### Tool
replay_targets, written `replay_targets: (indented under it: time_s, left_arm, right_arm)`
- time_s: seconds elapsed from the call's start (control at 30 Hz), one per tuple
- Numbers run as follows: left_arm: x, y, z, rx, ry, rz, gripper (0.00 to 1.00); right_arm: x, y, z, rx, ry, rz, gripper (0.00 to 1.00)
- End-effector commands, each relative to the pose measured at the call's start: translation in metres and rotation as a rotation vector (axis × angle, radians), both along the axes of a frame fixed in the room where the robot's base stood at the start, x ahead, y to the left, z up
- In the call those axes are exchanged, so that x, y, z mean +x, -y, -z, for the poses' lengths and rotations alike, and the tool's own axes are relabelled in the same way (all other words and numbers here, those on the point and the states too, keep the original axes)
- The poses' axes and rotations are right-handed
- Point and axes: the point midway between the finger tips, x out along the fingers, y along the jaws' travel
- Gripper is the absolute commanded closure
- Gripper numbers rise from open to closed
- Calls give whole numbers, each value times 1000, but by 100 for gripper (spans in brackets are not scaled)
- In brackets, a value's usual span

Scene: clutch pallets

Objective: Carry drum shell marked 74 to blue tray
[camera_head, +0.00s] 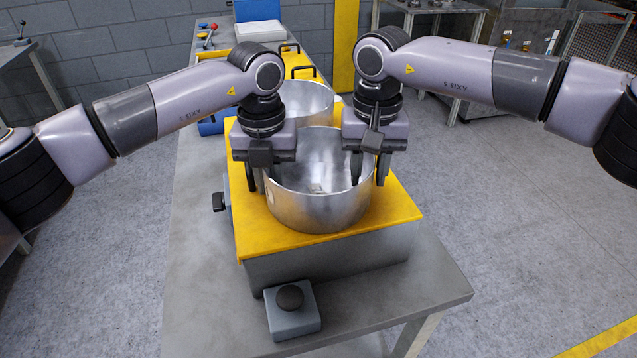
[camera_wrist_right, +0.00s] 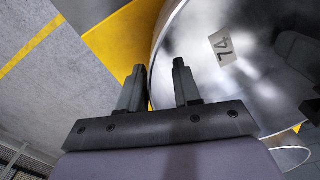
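The drum shell (camera_head: 318,208) is a shiny, open-topped metal cylinder, upright on a yellow-topped block (camera_head: 400,215). In the right wrist view its inside carries a label reading 74 (camera_wrist_right: 223,47). My right gripper (camera_head: 370,170) is at the shell's right rim, one finger inside and one outside; the wrist view shows a gap between the fingers (camera_wrist_right: 157,88). My left gripper (camera_head: 259,174) is at the left rim, one finger outside; its inner finger is not clear. A blue tray-like surface (camera_head: 211,124) shows farther back, partly hidden by my left arm.
A second metal shell (camera_head: 308,95) stands close behind the first. A grey box with a black knob (camera_head: 292,308) sits in front of the block.

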Motion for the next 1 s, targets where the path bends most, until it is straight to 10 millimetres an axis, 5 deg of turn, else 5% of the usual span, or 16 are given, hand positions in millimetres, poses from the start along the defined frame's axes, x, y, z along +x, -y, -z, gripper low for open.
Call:
replay_targets:
  time_s: [0.27, 0.33, 0.4, 1.0]
  left_arm:
    - [0, 0, 2, 1, 0, 0, 84]
    - [0, 0, 2, 0, 0, 0, 97]
    - [0, 0, 2, 0, 0, 0, 100]
    - [0, 0, 1, 0, 0, 0, 100]
  right_arm:
    - [0, 0, 1, 0, 0, 0, 67]
    - [0, 0, 1, 0, 0, 0, 80]
    - [0, 0, 1, 0, 0, 0, 100]
    - [0, 0, 0, 0, 1, 0, 100]
